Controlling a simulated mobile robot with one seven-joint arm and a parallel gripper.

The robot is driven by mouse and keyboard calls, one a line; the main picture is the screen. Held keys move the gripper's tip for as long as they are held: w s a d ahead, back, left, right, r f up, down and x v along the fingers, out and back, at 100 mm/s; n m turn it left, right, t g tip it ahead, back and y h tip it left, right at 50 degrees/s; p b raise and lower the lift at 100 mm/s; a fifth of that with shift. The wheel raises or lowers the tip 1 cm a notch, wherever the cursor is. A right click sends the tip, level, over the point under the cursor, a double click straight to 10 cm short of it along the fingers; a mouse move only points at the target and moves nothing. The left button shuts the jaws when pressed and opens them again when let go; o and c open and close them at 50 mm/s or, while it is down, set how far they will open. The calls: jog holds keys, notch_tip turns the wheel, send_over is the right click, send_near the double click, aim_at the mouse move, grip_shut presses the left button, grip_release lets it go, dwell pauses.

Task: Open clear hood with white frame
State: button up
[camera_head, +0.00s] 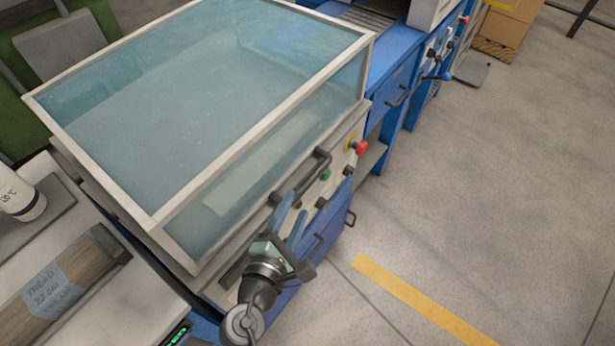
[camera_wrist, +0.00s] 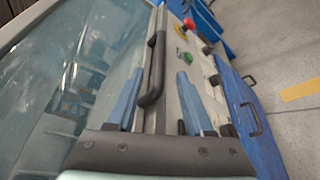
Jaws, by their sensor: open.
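The clear hood (camera_head: 200,110) with its white frame (camera_head: 262,124) sits down on the white machine body, apparently closed. Its dark bar handle (camera_head: 321,160) runs along the front lower edge. My gripper (camera_head: 293,208) is open at the near end of this handle, with its two blue fingers pointing toward it. In the wrist view the handle (camera_wrist: 153,70) lies between the two fingers (camera_wrist: 158,88) in the picture, nearer the left one. I cannot tell whether the fingers reach around it or stop short. The hood pane (camera_wrist: 75,70) fills the left of that view.
A red button (camera_head: 361,148) and a green button (camera_head: 326,175) are on the front panel beside the handle. Blue drawers with handles (camera_head: 351,218) lie below. A wood block (camera_head: 65,285) lies on the left bench. The floor at right is clear, with a yellow stripe (camera_head: 420,300).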

aim_at(304, 191)
jog(key=x, duration=0.8)
jog(key=shift+w+f, duration=0.1)
jog(key=shift+w, duration=0.15)
grip_shut()
dwell(1.0)
